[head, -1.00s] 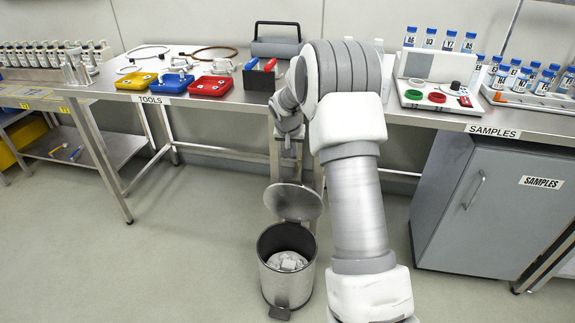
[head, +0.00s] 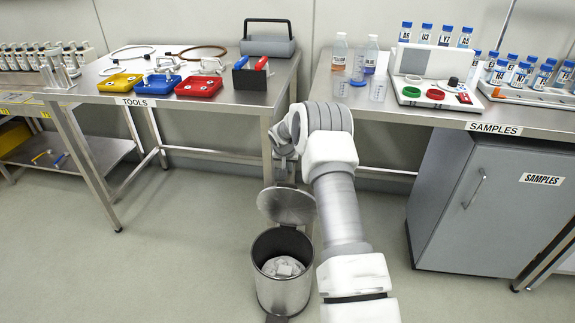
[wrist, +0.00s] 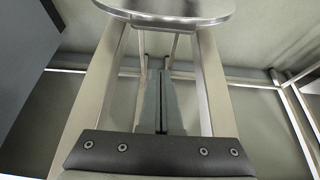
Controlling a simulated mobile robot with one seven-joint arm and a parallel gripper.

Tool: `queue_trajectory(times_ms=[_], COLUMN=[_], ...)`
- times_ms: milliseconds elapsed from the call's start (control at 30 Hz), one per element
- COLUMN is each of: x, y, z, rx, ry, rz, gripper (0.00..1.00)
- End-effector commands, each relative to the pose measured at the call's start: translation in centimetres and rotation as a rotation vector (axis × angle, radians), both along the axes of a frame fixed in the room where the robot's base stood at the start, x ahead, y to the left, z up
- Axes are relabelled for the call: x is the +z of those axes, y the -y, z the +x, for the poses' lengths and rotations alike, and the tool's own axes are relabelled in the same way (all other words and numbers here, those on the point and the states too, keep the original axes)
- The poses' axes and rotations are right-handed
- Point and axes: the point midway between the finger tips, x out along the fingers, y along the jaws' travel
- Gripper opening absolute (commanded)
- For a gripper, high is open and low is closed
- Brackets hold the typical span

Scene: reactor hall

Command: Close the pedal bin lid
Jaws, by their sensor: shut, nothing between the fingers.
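The pedal bin (head: 284,293) is a metal cylinder on the floor with whitish crumpled contents inside. Its round metal lid (head: 288,206) stands open, tilted up at the back of the rim. My gripper (head: 284,180) points down just above or behind the raised lid in the head view; its fingertips are hard to make out there. In the wrist view the gripper's two dark fingers (wrist: 162,85) are together with nothing between them. The lid (wrist: 168,10) shows as a shiny disc edge at the top of that view, apart from the fingers.
The tools bench (head: 130,100) stands behind left, the samples bench (head: 480,118) behind right, with bottles (head: 355,60) on it. A grey samples cabinet (head: 490,210) is at the right. My gripper is in the gap between the benches. Floor left of the bin is clear.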

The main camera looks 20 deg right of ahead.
Motion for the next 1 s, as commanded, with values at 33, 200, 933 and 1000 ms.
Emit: queue_trajectory(times_ms=[33, 200, 933, 1000], x=[-1.1, -1.4, -1.8, -1.8], y=[0.3, -0.3, -1.8, -1.8], z=[0.3, -0.4, -2.8, -2.8], rx=[-0.002, 0.001, 0.000, 0.000], ry=[-0.001, 0.000, 0.000, 0.000], rz=[0.001, -0.002, -0.001, -0.001], gripper=[0.00, 0.00, 0.00, 0.00])
